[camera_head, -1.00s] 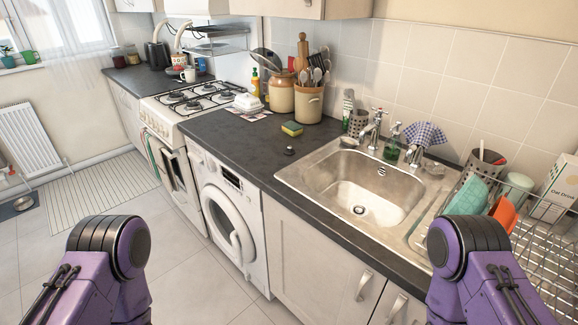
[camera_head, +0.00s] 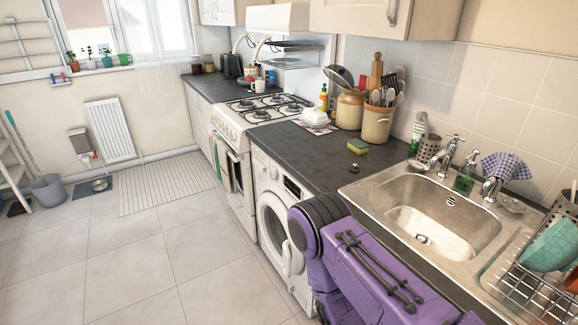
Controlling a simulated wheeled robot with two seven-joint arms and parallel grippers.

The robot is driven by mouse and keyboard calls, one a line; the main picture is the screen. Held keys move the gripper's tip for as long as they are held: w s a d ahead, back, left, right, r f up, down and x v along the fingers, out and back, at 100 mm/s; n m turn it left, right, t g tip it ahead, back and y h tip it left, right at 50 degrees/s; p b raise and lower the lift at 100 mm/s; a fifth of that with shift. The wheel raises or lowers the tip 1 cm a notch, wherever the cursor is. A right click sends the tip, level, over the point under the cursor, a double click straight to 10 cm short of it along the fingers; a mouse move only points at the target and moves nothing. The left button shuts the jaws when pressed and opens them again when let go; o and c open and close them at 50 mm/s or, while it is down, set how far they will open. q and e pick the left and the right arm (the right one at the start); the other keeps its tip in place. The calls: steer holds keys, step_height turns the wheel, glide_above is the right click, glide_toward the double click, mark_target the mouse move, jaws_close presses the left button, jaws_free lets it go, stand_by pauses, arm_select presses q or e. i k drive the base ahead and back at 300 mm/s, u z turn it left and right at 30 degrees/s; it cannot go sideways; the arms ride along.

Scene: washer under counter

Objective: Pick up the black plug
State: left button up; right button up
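The small black plug (camera_head: 354,168) lies on the dark countertop (camera_head: 300,158), just left of the sink's back left corner and in front of the yellow and green sponge (camera_head: 357,146). It is small and its details are hard to make out. The steel sink (camera_head: 440,220) looks empty, with its drain hole showing. A purple arm link of mine covers the counter's front edge and part of the washer. Neither gripper shows in this view.
The white washer (camera_head: 270,225) stands under the counter, left of my arm. Utensil crocks (camera_head: 377,122) stand behind the sponge. A dish rack (camera_head: 530,295) is right of the sink. The tiled floor (camera_head: 140,265) at the left is open.

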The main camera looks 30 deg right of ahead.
mark_target(354, 169)
steer(key=u, duration=0.15)
steer(key=i, duration=2.3)
steer(key=z, duration=2.45)
